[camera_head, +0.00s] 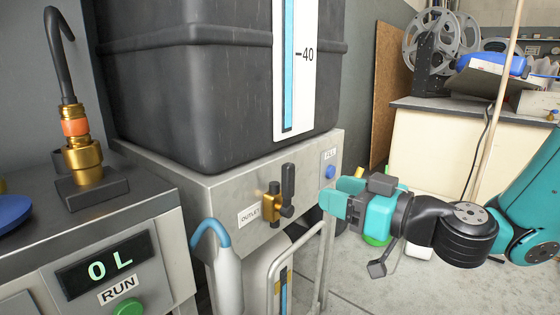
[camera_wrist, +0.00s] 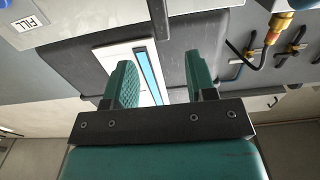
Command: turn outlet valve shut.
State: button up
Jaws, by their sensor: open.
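The outlet valve (camera_head: 271,203) is a brass body with a black lever, on the front of the metal stand beside the OUTLET label (camera_head: 249,214). Its lever (camera_head: 288,185) stands upright in the head view. My gripper (camera_head: 330,203) is to the right of the valve, apart from it, with its teal fingers pointing left. In the wrist view my gripper's (camera_wrist: 162,78) two fingers are spread with nothing held between them. I cannot make out the valve in the wrist view.
A black tank (camera_head: 200,85) with a level gauge (camera_head: 296,70) sits on the stand (camera_head: 225,187). A blue FILL button (camera_head: 330,172) is above my gripper. A blue-tipped spout (camera_head: 210,235) and bent rail (camera_head: 275,262) are below the valve. A counter display (camera_head: 105,262) reads 0 L.

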aim_at(293, 179)
jog(key=p+x, duration=0.2)
jog(key=x, duration=1)
jog(key=shift+w+a+p, duration=0.2)
jog(key=shift+a+p, duration=0.05)
jog(key=shift+p, duration=0.15)
jog(key=shift+c, duration=0.2)
grip_shut()
